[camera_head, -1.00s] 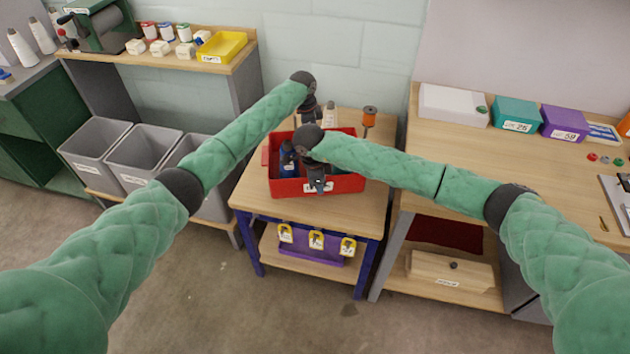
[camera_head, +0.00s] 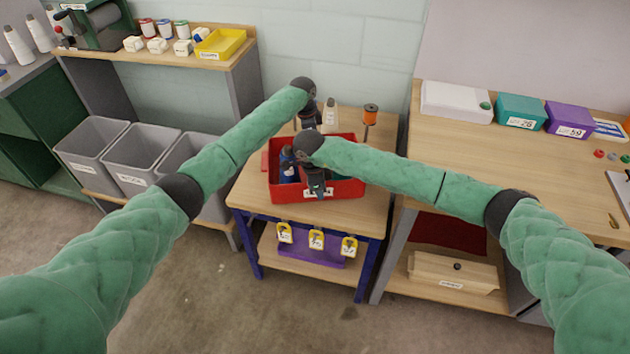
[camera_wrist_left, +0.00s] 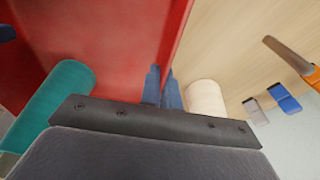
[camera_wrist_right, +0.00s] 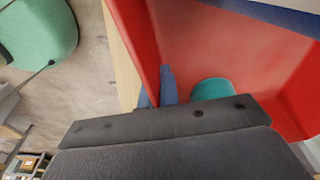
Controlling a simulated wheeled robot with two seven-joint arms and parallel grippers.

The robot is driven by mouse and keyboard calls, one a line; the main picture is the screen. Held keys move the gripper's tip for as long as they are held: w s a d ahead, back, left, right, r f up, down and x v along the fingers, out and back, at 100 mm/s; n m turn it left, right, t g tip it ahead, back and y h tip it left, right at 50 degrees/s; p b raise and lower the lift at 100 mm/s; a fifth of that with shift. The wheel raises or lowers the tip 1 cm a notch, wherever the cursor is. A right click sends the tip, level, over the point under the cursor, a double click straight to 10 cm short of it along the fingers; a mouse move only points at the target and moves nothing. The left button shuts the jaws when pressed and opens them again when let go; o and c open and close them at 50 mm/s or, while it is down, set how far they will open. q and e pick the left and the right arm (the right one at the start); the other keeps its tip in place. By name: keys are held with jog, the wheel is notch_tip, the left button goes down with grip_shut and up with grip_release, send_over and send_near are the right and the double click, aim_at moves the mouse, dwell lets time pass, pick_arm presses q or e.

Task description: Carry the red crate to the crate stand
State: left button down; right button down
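The red crate (camera_head: 340,189) is over the small wooden table with blue legs (camera_head: 250,205); I cannot tell whether it touches the top. Inside are a dark blue item (camera_head: 287,165) and a teal cylinder (camera_wrist_left: 62,95). My left gripper (camera_wrist_left: 162,85) is at the far wall, its blue fingers closed on either side. My right gripper (camera_head: 317,192) is at the near wall, and the right wrist view shows its fingers pinching that wall. The left fingertips are mostly hidden in the head view. I cannot tell which piece is the crate stand.
A long bench (camera_head: 450,150) with boxes is on the right. Grey bins (camera_head: 140,160) stand on the left. Padlocks (camera_head: 316,240) hang below the table top. Floor in front is clear.

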pick_arm(q)
jog(key=shift+f+b, duration=0.3)
jog(key=shift+f, duration=0.15)
pick_arm(e)
jog(key=shift+f, duration=0.4)
pick_arm(q)
jog(key=c, duration=1.6)
grip_release()
jog(key=shift+c, duration=0.2)
pick_arm(e)
jog(key=c, duration=1.6)
grip_release()
jog(key=shift+c, duration=0.2)
pick_arm(q)
jog(key=shift+r, duration=0.15)
jog(key=r, duration=0.3)
jog(key=a+r, duration=0.1)
jog(key=r, duration=0.7)
jog(key=shift+s+a+r, duration=0.1)
jog(key=shift+a+r, duration=0.1)
jog(key=shift+a, duration=0.15)
jog(key=shift+r, duration=0.1)
pick_arm(e)
jog(key=shift+r, duration=0.45)
jog(key=r, duration=0.3)
jog(key=a+r, duration=0.1)
jog(key=r, duration=0.7)
jog(key=shift+s+a, duration=0.1)
jog(key=shift+a, duration=0.3)
